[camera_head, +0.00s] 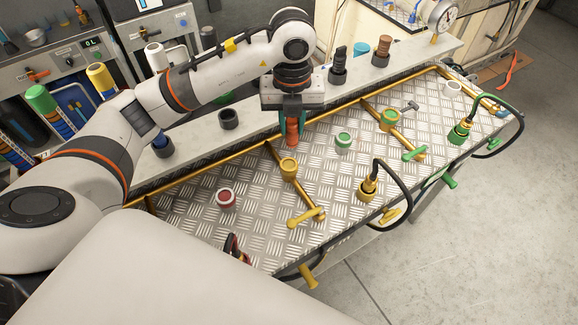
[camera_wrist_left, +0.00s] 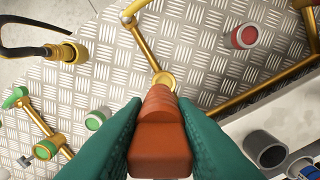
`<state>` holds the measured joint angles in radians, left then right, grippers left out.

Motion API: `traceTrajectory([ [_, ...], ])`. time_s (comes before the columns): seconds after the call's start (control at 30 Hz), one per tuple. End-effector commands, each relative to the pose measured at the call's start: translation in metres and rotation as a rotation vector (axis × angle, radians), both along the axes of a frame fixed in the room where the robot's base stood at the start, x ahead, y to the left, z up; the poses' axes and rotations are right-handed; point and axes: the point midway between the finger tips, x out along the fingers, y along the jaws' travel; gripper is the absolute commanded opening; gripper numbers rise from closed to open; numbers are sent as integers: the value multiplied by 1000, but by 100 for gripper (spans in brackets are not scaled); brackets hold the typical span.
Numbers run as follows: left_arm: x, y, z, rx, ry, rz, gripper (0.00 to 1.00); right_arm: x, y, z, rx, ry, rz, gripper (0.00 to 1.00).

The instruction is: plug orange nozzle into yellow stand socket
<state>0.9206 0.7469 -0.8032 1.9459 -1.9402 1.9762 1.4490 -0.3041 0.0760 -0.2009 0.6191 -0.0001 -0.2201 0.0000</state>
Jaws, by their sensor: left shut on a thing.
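My left gripper (camera_head: 291,122) hangs fingers-down above the metal table, with its teal fingers shut on the orange nozzle (camera_head: 292,133). In the left wrist view the nozzle (camera_wrist_left: 160,140) sits between both fingers (camera_wrist_left: 160,112), its narrower ribbed end pointing away from the wrist. The yellow stand socket (camera_head: 288,166) is a round cup on a yellow pipe, in front of the gripper in the head view. In the wrist view the socket (camera_wrist_left: 164,80) shows just beyond the nozzle's tip, partly covered by it. Nozzle and socket look apart. My right gripper is not in view.
A red-and-white socket (camera_head: 226,198), a green-and-white socket (camera_head: 344,141) and another yellow cup with a green inside (camera_head: 389,119) stand around. A yellow nozzle with black hose (camera_head: 368,187) is near the front edge. Yellow pipes and a valve handle (camera_head: 305,217) lie close by.

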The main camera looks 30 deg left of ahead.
Motion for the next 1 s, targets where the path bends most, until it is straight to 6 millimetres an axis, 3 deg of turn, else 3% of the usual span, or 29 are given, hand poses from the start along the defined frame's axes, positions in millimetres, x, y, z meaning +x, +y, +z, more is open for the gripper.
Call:
traceTrajectory([
  [0.1, 1, 3, -1, -4, 9, 245, 2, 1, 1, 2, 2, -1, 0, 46],
  [0.3, 2, 8, -2, -4, 14, 485, 2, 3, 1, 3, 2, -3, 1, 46],
  [1.0, 2, 8, -95, -3, 17, 527, 2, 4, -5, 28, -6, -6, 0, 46],
])
